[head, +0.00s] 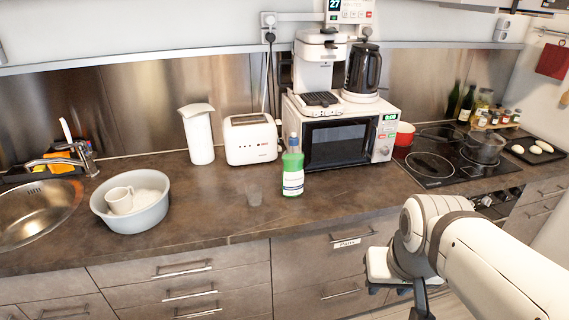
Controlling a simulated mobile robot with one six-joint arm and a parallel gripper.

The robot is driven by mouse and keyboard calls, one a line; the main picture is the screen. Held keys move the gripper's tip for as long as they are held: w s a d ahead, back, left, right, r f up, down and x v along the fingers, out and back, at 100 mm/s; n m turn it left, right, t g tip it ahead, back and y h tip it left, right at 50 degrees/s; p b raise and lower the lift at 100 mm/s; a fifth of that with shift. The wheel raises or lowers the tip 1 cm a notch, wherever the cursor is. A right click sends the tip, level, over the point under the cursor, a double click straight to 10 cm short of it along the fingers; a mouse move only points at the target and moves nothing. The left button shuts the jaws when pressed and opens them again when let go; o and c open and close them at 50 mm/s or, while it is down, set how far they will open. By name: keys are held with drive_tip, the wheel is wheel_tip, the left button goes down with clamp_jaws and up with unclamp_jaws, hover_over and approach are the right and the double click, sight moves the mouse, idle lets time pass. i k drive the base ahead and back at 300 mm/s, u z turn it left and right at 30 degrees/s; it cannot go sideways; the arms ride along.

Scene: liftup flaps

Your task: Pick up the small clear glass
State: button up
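The small clear glass (255,195) stands on the brown countertop (225,222), left of a green bottle (293,172) and near the counter's front half. It is faint against the dark surface. My gripper (420,305) is at the bottom right, below the counter's front edge and well to the right of the glass. Only part of it shows, and its fingertips are cut off or too unclear to tell whether it is open.
A grey basin (135,216) with a white mug (120,200) sits left of the glass. A toaster (251,140), a white jug (197,134) and a microwave (341,142) stand behind. The stove (440,163) is at right. The counter in front of the glass is clear.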

sight(254, 191)
drive_tip(key=z, duration=0.25)
drive_tip(key=i, duration=1)
drive_tip(key=u, duration=0.4)
